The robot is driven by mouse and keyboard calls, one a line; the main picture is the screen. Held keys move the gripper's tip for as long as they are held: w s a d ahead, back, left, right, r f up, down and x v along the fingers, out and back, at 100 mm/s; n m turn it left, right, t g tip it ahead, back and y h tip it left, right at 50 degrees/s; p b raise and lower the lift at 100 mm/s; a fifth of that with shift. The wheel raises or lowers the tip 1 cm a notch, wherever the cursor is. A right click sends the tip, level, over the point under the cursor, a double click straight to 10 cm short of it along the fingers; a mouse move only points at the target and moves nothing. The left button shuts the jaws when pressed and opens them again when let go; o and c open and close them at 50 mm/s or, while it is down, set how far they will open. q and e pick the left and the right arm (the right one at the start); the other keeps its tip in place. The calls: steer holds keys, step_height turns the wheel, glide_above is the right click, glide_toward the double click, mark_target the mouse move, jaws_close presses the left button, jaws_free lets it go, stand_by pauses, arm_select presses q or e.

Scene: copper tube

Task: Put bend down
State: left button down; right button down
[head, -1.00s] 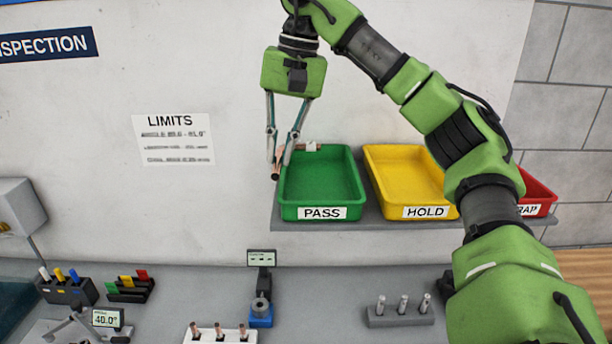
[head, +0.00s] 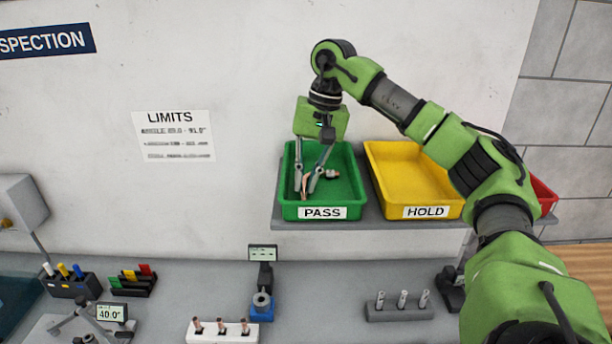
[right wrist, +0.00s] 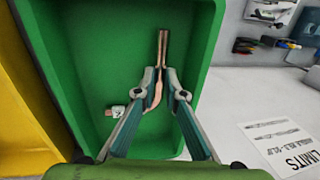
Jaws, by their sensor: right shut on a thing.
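The copper bend (right wrist: 162,48) is between the fingertips of my right gripper (head: 309,190), which is shut on it. In the right wrist view the gripper (right wrist: 166,94) grips it with one straight leg pointing up the picture. A copper end with a white band (head: 333,174) shows to the right of the fingers in the head view; the part between is hidden by a finger. The gripper and bend are inside the green PASS tray (head: 350,200). Whether the bend touches the tray floor is hard to tell. My left gripper is out of view.
The yellow HOLD tray (head: 412,185) stands right of the PASS tray on the shelf (head: 380,222), with a red tray (head: 543,197) beyond, partly behind my arm. The bench below holds a white block (head: 222,338) with several copper pieces and a grey pin rack (head: 400,311).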

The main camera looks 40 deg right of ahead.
steer(key=shift+a, duration=0.1)
steer(key=c, duration=2.4)
jaws_free()
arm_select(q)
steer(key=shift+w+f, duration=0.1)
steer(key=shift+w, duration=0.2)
